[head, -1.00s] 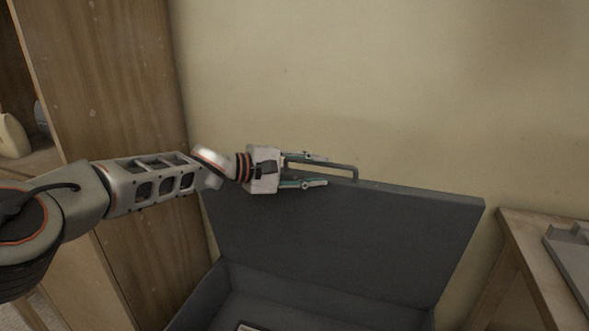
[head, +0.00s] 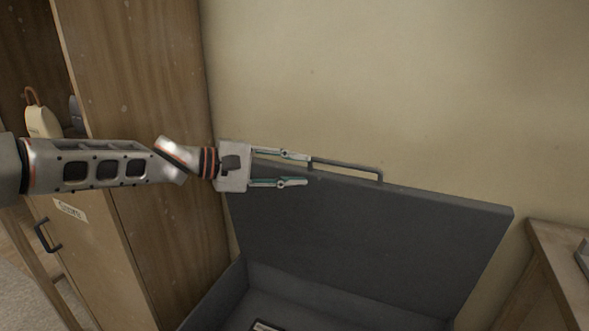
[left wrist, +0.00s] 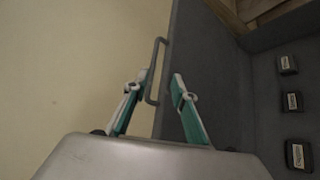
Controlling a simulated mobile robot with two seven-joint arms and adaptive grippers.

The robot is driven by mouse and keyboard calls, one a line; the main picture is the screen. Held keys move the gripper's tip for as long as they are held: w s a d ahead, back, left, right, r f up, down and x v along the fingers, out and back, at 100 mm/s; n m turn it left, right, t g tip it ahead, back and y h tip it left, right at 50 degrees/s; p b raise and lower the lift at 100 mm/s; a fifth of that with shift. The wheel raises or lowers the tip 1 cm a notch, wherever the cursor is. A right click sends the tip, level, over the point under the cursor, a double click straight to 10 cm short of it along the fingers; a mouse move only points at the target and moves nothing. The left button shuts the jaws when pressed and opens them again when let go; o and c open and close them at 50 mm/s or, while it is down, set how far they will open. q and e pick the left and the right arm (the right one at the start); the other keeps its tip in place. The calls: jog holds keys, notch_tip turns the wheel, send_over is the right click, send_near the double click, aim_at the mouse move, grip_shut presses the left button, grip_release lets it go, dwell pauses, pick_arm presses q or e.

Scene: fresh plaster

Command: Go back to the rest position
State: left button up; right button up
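My left gripper (head: 296,169) is open and empty, at the upper left of a raised dark grey lid (head: 375,232). The lid carries a thin bar handle (head: 345,167) on its top edge. In the head view the fingertips are at the handle's left end, and the handle is not gripped. In the left wrist view the two fingers (left wrist: 157,88) are spread, with the handle (left wrist: 157,72) just beyond the tips. The lid belongs to an open grey box (head: 300,286). My right gripper is not in view.
A wooden cabinet (head: 145,130) stands close on the left, under my left arm. A wooden table (head: 562,262) is at the right edge. A plain wall is behind the lid. Several small dark labelled blocks (left wrist: 292,101) lie inside the box.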

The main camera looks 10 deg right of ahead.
pick_arm(q)
jog(key=s+d+f+m+h+p, duration=0.25)
jog(key=s+d+f, duration=0.3)
jog(key=s, duration=0.45)
jog(key=s+d+f+m+h+p, duration=0.1)
jog(key=s+d+f+m+h, duration=0.15)
jog(key=s+d+f, duration=0.5)
jog(key=s+a+f+t+y+p, duration=0.2)
jog(key=a+f+t+y, duration=0.35)
jog(key=a, duration=0.65)
jog(key=s+a+f+t+y+p, duration=0.1)
jog(key=a+f+t+y, duration=0.45)
jog(key=a, duration=0.55)
jog(key=s+a+f+m+y, duration=0.1)
jog(key=s+a+f+y, duration=0.1)
jog(key=s+a+f, duration=0.3)
jog(key=s+a+f+m+g+y+p, duration=0.1)
jog(key=s+a+f, duration=0.4)
jog(key=a, duration=0.6)
jog(key=s+a+f+m+g+y+p, duration=0.1)
jog(key=s+a+f+y, duration=0.2)
jog(key=s+a+f, duration=0.3)
jog(key=shift+a+f+m, duration=0.4)
jog(key=shift+a, duration=0.65)
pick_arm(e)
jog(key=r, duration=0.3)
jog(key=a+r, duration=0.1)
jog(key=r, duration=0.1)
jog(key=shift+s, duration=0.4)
